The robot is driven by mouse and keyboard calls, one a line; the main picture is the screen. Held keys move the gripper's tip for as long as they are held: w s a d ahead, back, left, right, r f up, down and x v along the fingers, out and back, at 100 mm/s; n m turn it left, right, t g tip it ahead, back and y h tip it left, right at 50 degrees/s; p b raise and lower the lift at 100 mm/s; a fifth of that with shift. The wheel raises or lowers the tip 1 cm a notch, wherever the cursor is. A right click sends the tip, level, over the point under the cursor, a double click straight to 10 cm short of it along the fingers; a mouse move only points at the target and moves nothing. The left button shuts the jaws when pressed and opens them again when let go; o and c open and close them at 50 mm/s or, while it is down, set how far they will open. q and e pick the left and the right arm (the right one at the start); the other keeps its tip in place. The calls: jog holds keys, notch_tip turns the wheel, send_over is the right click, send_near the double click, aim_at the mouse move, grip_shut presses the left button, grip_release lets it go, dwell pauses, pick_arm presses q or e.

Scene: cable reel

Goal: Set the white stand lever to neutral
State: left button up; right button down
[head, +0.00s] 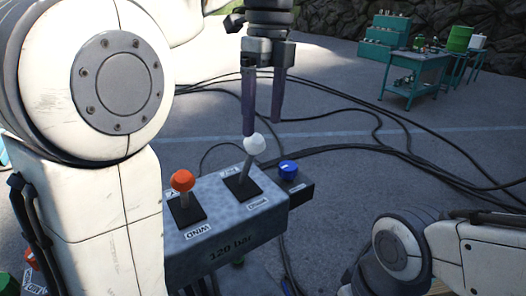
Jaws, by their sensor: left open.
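The white-knobbed lever (255,145) rises from a black slot plate on the grey control box (222,240). Its shaft tilts away from me and to the right in the head view. A label in front of the plate is upside down or hard to read. My left gripper (263,126) hangs from above with its two dark fingers apart and pointing down. One fingertip overlaps the top of the white knob in the picture; I cannot tell whether they touch. The knob is not between the fingers. My right arm shows at the lower right, but its gripper is out of view.
An orange-knobbed lever (182,181) stands left of the white one on the same box. A blue knob (287,168) sits on a dark box at the right. Black cables (345,147) cross the ground behind. A green workbench (424,73) stands far back right.

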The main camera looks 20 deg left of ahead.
aim_at(248, 163)
pick_arm(q)
jog(key=shift+w+a+r+m, duration=0.1)
jog(key=shift+a+r+m, duration=0.2)
jog(key=shift+a+r, duration=0.15)
jog(key=f, duration=0.6)
jog(key=s+f+b, duration=0.1)
jog(key=f, duration=0.3)
jog(key=shift+a, duration=0.2)
grip_shut()
